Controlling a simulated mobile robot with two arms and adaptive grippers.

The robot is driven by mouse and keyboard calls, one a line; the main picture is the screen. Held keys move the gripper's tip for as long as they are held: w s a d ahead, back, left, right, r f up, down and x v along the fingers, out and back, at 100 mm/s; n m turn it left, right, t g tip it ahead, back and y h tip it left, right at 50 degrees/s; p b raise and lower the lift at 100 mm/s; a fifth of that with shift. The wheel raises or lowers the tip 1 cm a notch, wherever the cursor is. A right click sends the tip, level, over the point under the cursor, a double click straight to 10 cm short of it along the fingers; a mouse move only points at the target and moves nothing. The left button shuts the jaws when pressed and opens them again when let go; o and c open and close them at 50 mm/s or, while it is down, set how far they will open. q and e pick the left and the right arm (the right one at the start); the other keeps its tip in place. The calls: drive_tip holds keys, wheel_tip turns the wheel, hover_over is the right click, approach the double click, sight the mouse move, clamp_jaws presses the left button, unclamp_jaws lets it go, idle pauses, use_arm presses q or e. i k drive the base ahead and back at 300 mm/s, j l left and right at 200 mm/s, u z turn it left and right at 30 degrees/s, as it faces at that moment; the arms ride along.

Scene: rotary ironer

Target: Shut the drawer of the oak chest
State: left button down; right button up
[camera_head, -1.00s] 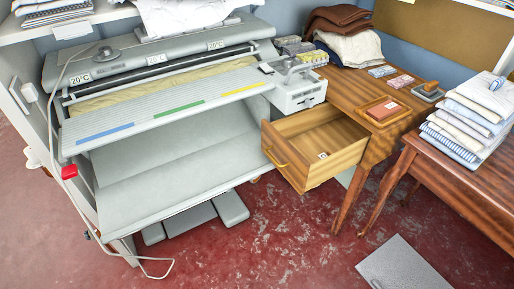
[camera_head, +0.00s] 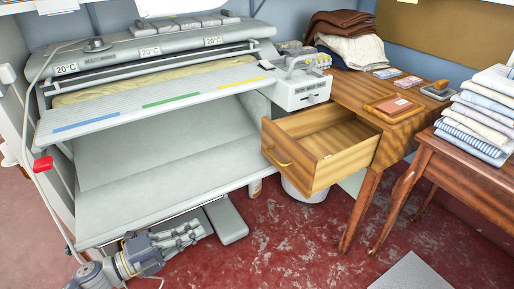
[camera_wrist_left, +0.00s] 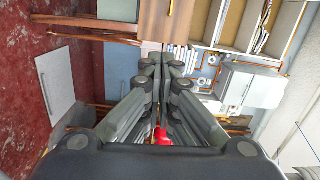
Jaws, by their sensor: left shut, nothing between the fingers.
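The oak chest (camera_head: 350,90) stands right of the ironer, in the head view. Its drawer (camera_head: 312,142) is pulled well out towards the front left, its inside visible and looking nearly empty. My right gripper is not in view.
The rotary ironer (camera_head: 150,110) fills the left, with a cord and red switch (camera_head: 43,164) hanging beside it. A white bucket (camera_head: 305,190) stands under the drawer. A side table (camera_head: 470,175) with folded linen (camera_head: 480,115) is at the right. Red floor in front is mostly clear.

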sight(297, 145)
drive_tip(key=i, duration=1)
